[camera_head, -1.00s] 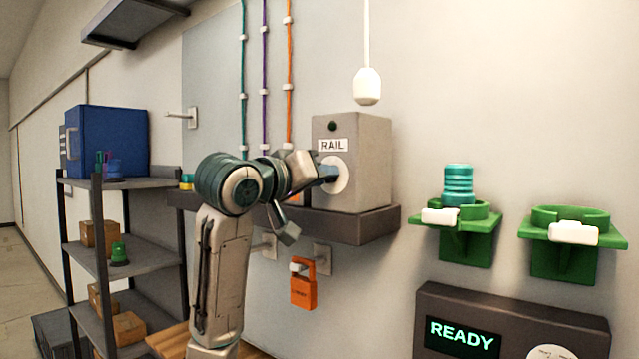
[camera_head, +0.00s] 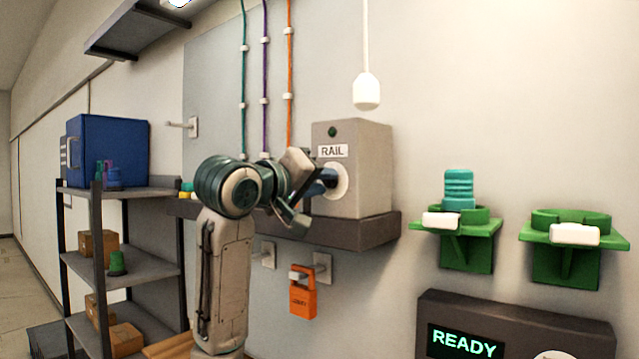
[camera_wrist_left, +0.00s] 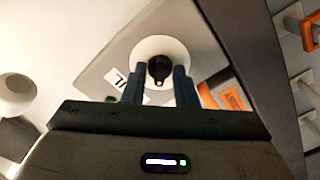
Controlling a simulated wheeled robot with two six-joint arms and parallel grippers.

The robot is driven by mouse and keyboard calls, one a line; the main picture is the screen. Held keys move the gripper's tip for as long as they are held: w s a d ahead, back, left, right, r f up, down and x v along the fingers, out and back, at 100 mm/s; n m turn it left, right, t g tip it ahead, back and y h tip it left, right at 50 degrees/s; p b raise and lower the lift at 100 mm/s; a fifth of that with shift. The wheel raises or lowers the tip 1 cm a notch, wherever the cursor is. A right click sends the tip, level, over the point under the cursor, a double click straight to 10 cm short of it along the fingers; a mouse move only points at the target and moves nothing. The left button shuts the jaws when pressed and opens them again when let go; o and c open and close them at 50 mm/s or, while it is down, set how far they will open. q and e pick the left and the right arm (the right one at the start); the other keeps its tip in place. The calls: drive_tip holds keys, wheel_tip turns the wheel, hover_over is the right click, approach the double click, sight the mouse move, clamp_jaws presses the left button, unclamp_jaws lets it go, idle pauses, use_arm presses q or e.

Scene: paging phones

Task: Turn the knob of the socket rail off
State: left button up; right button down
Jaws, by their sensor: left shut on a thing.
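The socket rail box (camera_head: 368,165) is a grey box labelled RAIL on a dark wall shelf. A round white plate (camera_head: 341,187) is on its front. My left gripper (camera_head: 326,183) is at this plate, and its fingers and wrist hide most of the knob in the head view. In the left wrist view, a small black knob (camera_wrist_left: 159,71) stands in the middle of the white plate (camera_wrist_left: 161,46), between the two dark fingers. My left gripper (camera_wrist_left: 159,78) is shut on the knob. My right gripper is not in view.
The dark shelf (camera_head: 352,233) sits under the box. An orange padlock (camera_head: 303,304) hangs below it. A white pendant (camera_head: 367,92) hangs above right. Green holders (camera_head: 467,222) and a READY panel (camera_head: 467,342) are to the right. A rack with a blue cabinet (camera_head: 108,150) stands left.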

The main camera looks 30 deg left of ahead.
use_arm(q)
drive_tip(key=o, duration=1)
drive_tip(key=shift+s+a+f+b, duration=0.1)
drive_tip(key=shift+s+f+b, duration=0.05)
drive_tip(key=shift+s+b, duration=0.4)
drive_tip(key=s+b, duration=0.3)
drive_tip(key=s, duration=0.6)
drive_tip(key=shift+s+a+b, duration=0.35)
drive_tip(key=shift+b, duration=0.05)
